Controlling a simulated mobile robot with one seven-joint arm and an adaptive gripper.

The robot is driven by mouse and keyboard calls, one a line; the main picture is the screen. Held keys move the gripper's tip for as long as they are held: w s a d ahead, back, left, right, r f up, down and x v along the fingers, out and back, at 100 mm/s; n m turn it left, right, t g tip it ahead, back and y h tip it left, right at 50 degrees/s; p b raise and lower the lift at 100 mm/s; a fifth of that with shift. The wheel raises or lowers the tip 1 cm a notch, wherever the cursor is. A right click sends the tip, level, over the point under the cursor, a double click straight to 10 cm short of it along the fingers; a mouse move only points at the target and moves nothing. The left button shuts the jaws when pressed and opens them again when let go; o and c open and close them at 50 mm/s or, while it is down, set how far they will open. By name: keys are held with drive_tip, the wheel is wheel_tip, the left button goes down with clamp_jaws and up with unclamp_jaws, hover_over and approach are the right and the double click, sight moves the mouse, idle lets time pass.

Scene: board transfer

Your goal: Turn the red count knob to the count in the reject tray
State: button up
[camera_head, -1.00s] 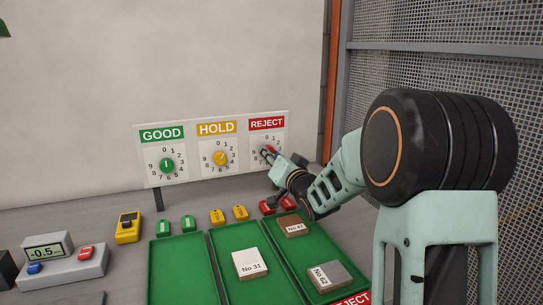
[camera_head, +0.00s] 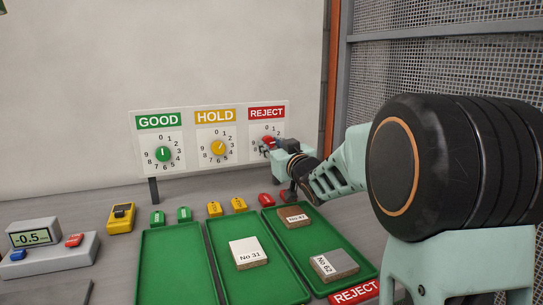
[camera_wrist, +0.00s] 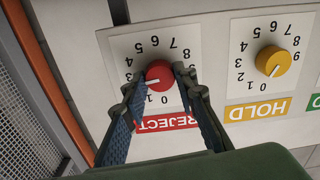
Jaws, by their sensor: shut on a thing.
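The red count knob (camera_wrist: 160,76) sits on the REJECT dial, upside down in the wrist view. Its white mark points at about the 2. My gripper (camera_wrist: 167,72) is shut on the knob, one finger on each side. In the head view my gripper (camera_head: 268,147) covers much of that dial. The reject tray (camera_head: 299,246) is the green tray at right, with a red REJECT label (camera_head: 354,291) at its front. It holds two boards: a brown one, No 47 (camera_head: 293,213), and a grey one, No 62 (camera_head: 335,264).
Left of REJECT are the yellow HOLD knob (camera_head: 219,148) and green GOOD knob (camera_head: 163,154). The hold tray (camera_head: 228,232) holds white board No 31 (camera_head: 247,251). The good tray (camera_head: 175,265) looks empty. A meter (camera_head: 48,245) stands at left; a mesh wall (camera_head: 440,60) is at right.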

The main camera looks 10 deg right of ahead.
drive_tip(key=shift+n+b, duration=1.6)
drive_tip(key=shift+n, duration=0.6)
drive_tip(key=o, duration=1.2)
drive_tip(key=shift+c, duration=0.2)
drive_tip(key=s+d, duration=0.1)
drive_tip(key=s, duration=0.6)
drive_tip(key=shift+s+d, duration=0.2)
drive_tip(key=shift+d, duration=0.05)
